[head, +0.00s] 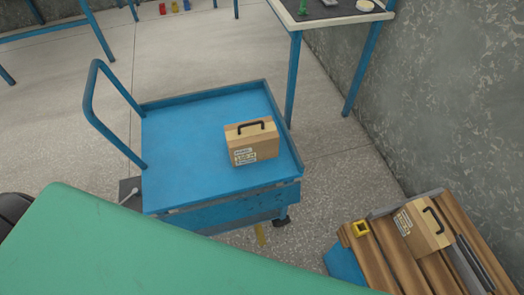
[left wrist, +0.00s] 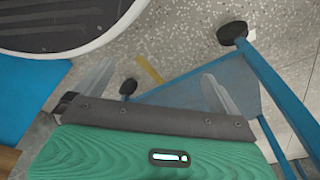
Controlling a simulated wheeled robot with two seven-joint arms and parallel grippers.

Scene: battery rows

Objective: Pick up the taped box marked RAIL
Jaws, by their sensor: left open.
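A tan cardboard box with a black handle and a label (head: 252,147) stands on the blue trolley top, near its right side. A similar tan box with a dark handle and a label (head: 424,228) is on a slatted wooden surface (head: 374,262) at lower right. The label print is too small to read, so I cannot tell which box is marked RAIL. My left gripper (left wrist: 158,75) shows in the left wrist view with its fingers apart and nothing between them, above the floor. No box shows in that view. My right gripper is not in view.
The blue trolley (head: 185,150) has a raised rim and a tall handle at left. A yellow square piece (head: 361,228) sits at the wooden surface's left edge. A blue-legged table (head: 345,17) stands behind, by a grey wall (head: 450,90). Most of the trolley top is clear.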

